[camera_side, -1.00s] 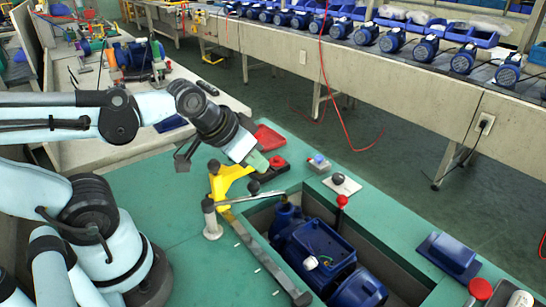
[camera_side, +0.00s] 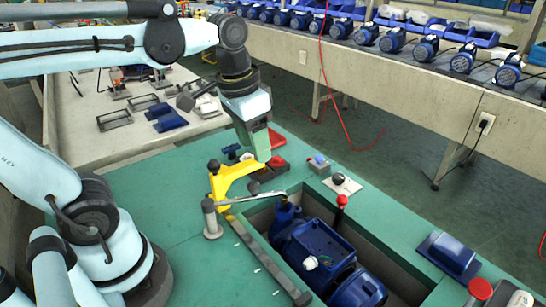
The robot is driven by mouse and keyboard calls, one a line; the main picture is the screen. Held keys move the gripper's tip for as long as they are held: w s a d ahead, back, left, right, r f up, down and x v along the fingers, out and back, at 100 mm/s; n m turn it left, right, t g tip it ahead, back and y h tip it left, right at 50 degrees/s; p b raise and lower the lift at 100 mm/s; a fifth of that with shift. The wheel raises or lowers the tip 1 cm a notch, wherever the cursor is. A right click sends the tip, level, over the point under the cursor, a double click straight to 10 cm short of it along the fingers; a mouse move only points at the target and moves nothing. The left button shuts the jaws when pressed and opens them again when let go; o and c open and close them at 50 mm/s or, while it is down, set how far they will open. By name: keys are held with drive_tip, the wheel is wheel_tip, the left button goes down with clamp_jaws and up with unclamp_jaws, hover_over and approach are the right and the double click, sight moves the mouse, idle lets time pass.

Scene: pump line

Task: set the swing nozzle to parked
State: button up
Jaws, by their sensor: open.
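The swing nozzle looks to be the thin grey arm (camera_side: 240,199) on a short grey post (camera_side: 212,222) at the near left corner of the pump well. Its arm reaches right and slightly back over the well's edge, with its far end near the blue pump (camera_side: 318,248). A dark knob (camera_side: 254,187) shows just behind the arm. My gripper (camera_side: 262,157) hangs pointing down behind the yellow bracket (camera_side: 228,180), above and apart from the nozzle. It is open, with nothing seen between the fingers; the gap itself is hard to make out.
The yellow bracket stands between my gripper and the post. The green bench (camera_side: 140,185) left of the post is clear.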

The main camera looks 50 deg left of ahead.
sight(253, 182)
drive_tip(key=shift+s+f+g, duration=0.15)
drive_tip(key=shift+f+g, duration=0.35)
drive_tip(key=shift+f, duration=1.9)
drive_tip(key=shift+s+f+g, duration=0.1)
drive_tip(key=shift+f+g, duration=0.4)
drive_tip(key=shift+f, duration=1.9)
clamp_jaws()
